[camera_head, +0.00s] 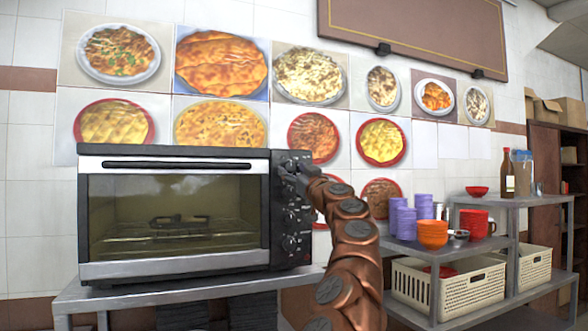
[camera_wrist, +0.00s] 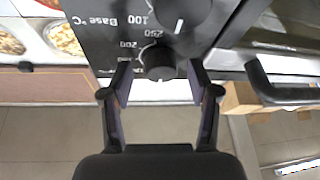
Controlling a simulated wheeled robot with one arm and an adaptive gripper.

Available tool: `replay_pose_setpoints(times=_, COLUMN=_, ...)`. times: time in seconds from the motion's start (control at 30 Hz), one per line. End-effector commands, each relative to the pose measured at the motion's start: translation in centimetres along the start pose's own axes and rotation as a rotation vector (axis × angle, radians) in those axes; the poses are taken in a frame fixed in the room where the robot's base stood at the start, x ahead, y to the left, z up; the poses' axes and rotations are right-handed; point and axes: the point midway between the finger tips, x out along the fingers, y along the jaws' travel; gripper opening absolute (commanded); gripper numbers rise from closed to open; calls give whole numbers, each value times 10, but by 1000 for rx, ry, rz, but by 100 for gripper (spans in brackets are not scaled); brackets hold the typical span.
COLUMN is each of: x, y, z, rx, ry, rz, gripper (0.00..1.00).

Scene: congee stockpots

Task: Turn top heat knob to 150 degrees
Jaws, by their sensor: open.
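The toaster oven (camera_head: 180,205) stands on a metal table with its dark control panel (camera_head: 298,262) on the right. My gripper (camera_head: 294,168) is at the upper part of this panel and largely hides the top heat knob in the head view. The wrist view is upside down, and there the top heat knob (camera_wrist: 158,62) sits between the two open fingers of my gripper (camera_wrist: 157,75). I cannot tell whether the fingers touch it. Scale marks of 100, 200 and 250 show around the knobs; the top knob's exact setting is unclear.
Another knob (camera_wrist: 180,10) with a white pointer mark is close by in the wrist view. Two lower knobs (camera_head: 290,243) show on the panel. The oven door handle (camera_wrist: 285,92) is to one side. A shelf with purple cups (camera_head: 404,222) and orange bowls (camera_head: 432,233) stands right.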

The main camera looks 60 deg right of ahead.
Motion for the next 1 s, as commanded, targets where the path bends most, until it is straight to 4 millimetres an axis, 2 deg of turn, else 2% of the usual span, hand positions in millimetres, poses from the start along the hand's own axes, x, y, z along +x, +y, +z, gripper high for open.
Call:
replay_pose_setpoints(times=0.37, x=2, y=0, z=0, rx=0, ry=1, rz=0, gripper=61)
replay_pose_setpoints(times=0.9, x=2, y=0, z=0, rx=0, ry=0, rz=0, gripper=5)
replay_pose_setpoints(times=1.0, x=3, y=2, z=2, rx=0, ry=-1, rz=2, gripper=1)
